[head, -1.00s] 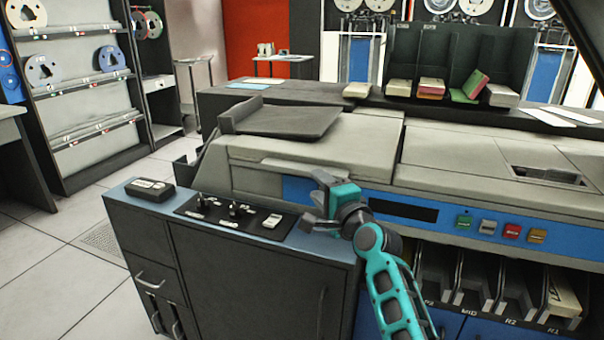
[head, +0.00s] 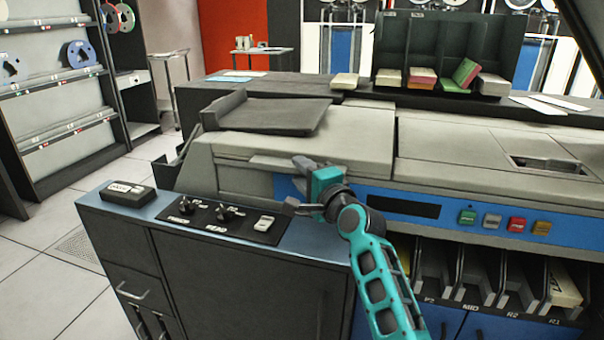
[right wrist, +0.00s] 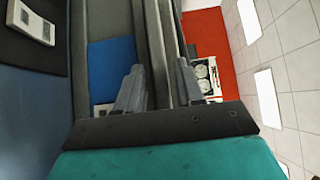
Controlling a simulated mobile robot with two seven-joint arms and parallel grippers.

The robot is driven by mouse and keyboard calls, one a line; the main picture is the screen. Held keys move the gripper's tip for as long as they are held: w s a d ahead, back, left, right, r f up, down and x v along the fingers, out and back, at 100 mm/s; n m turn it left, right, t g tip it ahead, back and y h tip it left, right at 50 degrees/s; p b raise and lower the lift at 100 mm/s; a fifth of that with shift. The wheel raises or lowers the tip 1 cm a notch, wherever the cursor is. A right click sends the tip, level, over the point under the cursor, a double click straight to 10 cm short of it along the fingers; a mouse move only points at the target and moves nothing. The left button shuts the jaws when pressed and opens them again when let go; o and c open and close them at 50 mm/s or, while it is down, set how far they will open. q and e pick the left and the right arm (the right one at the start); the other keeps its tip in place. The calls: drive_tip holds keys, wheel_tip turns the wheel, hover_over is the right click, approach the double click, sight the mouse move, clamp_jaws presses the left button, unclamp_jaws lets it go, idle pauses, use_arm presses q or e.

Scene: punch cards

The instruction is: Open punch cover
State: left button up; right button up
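The punch machine's beige cover (head: 345,140) is down, with a dark flat tray (head: 270,116) on top at its left. A small lip (head: 268,162) shows on the cover's front edge. My right gripper (head: 294,184) is in front of the cover's front edge, above the control ledge. My left gripper is not in view.
Coloured buttons (head: 503,222) and card bins (head: 470,280) are at the right. Open floor (head: 40,280) lies at the left.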

clamp_jaws()
drive_tip(key=shift+r, duration=0.1)
idle(0.3)
